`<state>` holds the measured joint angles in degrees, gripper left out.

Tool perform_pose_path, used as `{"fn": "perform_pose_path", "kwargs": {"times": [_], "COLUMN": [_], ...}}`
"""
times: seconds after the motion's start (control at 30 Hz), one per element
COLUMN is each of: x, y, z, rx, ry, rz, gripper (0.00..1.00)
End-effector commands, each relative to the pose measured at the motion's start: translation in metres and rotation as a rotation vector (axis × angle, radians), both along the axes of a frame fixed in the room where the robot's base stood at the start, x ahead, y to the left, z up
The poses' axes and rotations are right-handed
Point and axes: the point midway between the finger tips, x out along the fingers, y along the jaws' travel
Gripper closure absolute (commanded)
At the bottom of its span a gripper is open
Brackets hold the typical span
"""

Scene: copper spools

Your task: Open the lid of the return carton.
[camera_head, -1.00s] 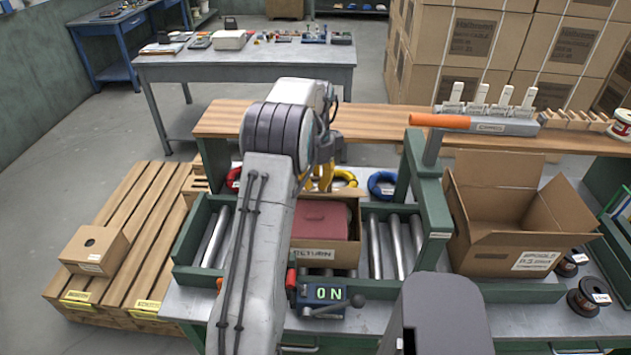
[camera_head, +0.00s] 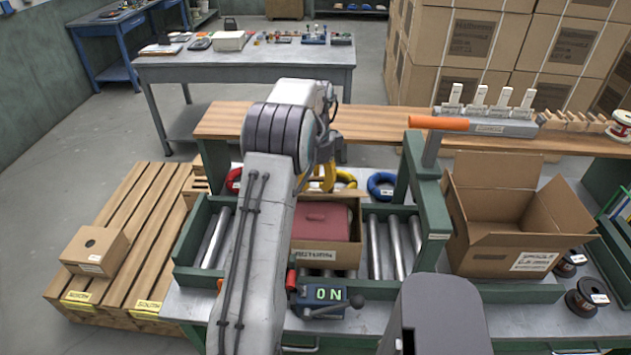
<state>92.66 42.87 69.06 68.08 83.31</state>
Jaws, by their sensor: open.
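The return carton (camera_head: 328,254) sits on the roller conveyor, its front labelled RETURN. A dark red lid or panel with a small handle (camera_head: 320,221) shows in its top and looks closed. My gripper (camera_head: 322,184) has yellow fingers and is open at the carton's far side, near its back edge. My arm hides the carton's left part and some of the gripper. I cannot tell whether the fingers touch the carton.
An ON box with a lever (camera_head: 326,296) is in front of the carton. A green post with an orange handle (camera_head: 440,122) stands to the right, beside an open carton (camera_head: 509,262). Blue (camera_head: 382,184) and red (camera_head: 234,179) rings lie behind the conveyor.

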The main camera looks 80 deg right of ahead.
Motion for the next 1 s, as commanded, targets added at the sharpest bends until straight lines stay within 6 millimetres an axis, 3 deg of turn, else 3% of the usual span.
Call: {"fn": "perform_pose_path", "kwargs": {"times": [0.3,0.63,1.0], "x": [0.0,0.0,0.001], "y": [0.0,-0.002,-0.01], "z": [0.0,0.003,0.027], "rx": [0.0,-0.001,-0.002], "ry": [0.0,0.0,0.0], "rz": [0.001,0.001,0.001], "gripper": [0.11,0.11,0.11]}}
